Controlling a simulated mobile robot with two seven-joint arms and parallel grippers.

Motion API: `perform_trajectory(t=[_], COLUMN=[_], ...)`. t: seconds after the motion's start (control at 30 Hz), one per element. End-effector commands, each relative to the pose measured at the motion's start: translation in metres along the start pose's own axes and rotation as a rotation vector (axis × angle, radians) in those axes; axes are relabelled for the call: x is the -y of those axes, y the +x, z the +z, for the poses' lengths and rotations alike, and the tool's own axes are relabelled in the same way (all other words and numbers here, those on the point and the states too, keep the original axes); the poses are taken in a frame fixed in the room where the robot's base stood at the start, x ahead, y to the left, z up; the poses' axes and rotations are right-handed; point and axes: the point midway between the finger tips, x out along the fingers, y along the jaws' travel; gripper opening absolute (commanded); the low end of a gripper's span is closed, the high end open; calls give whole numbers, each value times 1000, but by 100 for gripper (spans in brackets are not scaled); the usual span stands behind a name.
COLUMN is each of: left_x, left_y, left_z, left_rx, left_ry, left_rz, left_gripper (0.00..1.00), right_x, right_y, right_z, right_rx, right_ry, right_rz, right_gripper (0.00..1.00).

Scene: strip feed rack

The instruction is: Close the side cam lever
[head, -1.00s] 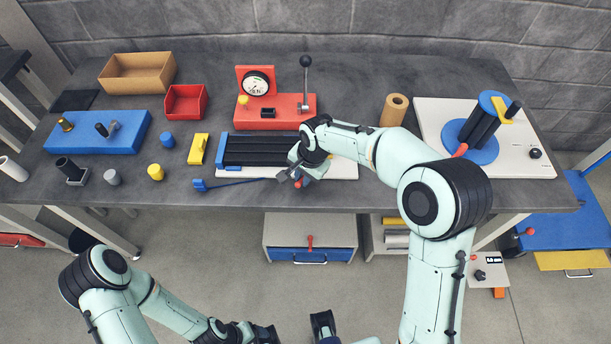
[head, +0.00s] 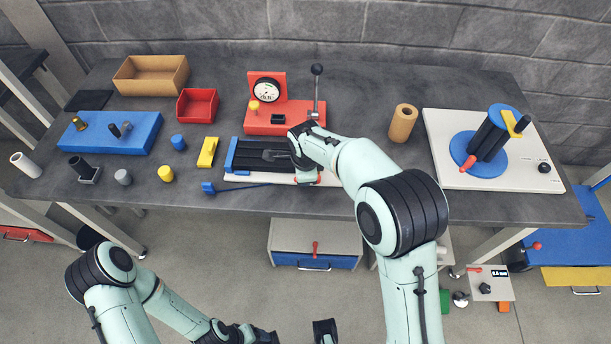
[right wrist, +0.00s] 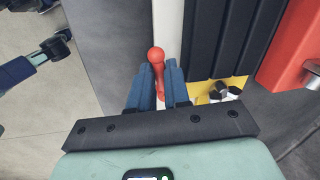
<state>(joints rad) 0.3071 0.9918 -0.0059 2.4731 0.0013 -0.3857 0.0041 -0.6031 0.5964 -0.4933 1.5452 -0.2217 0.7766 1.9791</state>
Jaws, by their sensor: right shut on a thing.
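The strip feed rack (head: 248,166) has black channels, a blue end at the left and a white base. In the right wrist view, the side cam lever (right wrist: 156,56) is red with a round knob, beside the rack's white edge. My right gripper (right wrist: 157,72) has its blue fingers on either side of the lever and is shut on it.
A red gauge stand (head: 290,112) with an upright black-knobbed lever stands just behind the rack. A yellow block (head: 208,152) is left of it, and a blue thin-shafted tool (head: 209,188) lies in front. A brown roll (head: 402,123) stands to the right.

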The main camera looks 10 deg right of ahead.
Motion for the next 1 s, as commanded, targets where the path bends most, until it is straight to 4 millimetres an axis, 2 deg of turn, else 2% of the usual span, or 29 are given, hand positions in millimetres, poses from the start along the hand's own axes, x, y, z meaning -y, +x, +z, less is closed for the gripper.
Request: perform_trajectory(t=[0.3,0.7,0.73,0.8,1.0], left_x=[-1,-1,-1,-1,-1], left_y=[-2,-2,-2,-2,-2], left_z=[0,0,0,0,0], left_rx=[-1,-1,-1,-1,-1], left_ry=[0,0,0,0,0], left_rz=[0,0,0,0,0], left_gripper=[74,74,74,74,74], right_x=[3,3,3,3,3], right_y=[0,0,0,0,0], right_z=[0,0,0,0,0], right_rx=[-13,-14,-14,-14,-14], right_ry=[72,76,76,76,75], right_rz=[-1,-1,-1,-1,-1], right_gripper=[0,0,23,42,42])
